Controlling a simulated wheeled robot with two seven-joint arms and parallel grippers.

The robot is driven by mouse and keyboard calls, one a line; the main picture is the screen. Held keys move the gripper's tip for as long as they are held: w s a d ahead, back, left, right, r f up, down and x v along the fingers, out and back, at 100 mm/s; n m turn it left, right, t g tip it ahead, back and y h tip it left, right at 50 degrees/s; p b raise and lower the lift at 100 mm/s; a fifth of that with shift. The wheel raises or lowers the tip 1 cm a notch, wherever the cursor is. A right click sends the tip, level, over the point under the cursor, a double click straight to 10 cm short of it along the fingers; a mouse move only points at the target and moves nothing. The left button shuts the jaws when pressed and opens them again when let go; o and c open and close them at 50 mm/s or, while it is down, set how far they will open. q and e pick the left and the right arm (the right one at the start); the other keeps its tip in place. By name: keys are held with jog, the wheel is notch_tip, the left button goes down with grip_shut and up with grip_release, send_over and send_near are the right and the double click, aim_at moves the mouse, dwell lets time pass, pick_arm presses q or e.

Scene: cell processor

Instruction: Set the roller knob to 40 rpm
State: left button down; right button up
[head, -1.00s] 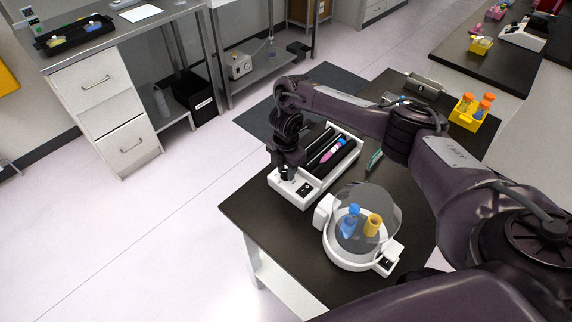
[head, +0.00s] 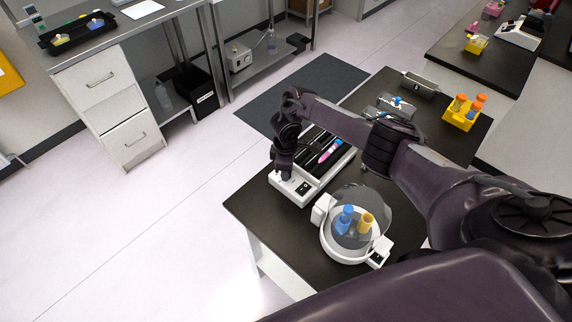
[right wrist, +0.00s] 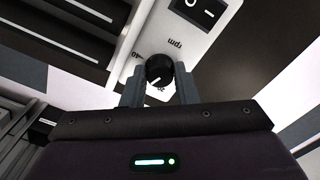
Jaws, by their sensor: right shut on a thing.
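The white tube roller (head: 308,191) stands on the black table, with dark rollers and a pink and blue tube (head: 330,151) lying on them. The black roller knob (right wrist: 159,69) shows in the right wrist view, on the white panel with "rpm" and "40" marks. Its white pointer line is toward the lower left of the picture, near a mark partly hidden at the knob's lower edge. My right gripper (right wrist: 159,92) is shut on the knob, one grey finger on each side. In the head view my right gripper (head: 282,173) hides the knob. My left gripper is not in view.
A white round device (head: 345,253) with a clear lid, holding blue and yellow tubes, stands in front of the roller. A yellow rack (head: 460,119) with orange-capped tubes is at the back right.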

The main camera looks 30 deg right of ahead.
jog(key=m+p, duration=0.2)
jog(key=m, duration=0.1)
jog(key=m+p, duration=0.1)
jog(key=shift+w+r+m, duration=0.1)
jog(key=shift+r+m, duration=0.2)
jog(key=m+p, duration=0.1)
jog(key=m, duration=0.2)
jog(key=shift+m+p, duration=0.3)
jog(key=shift+p, duration=0.05)
jog(key=m, duration=0.2)
jog(key=shift+f+m, duration=0.15)
jog(key=shift+m, duration=0.15)
jog(key=shift+w+m, duration=0.1)
jog(key=shift+m, duration=1.2)
jog(key=o, duration=0.6)
jog(key=shift+o, duration=0.6)
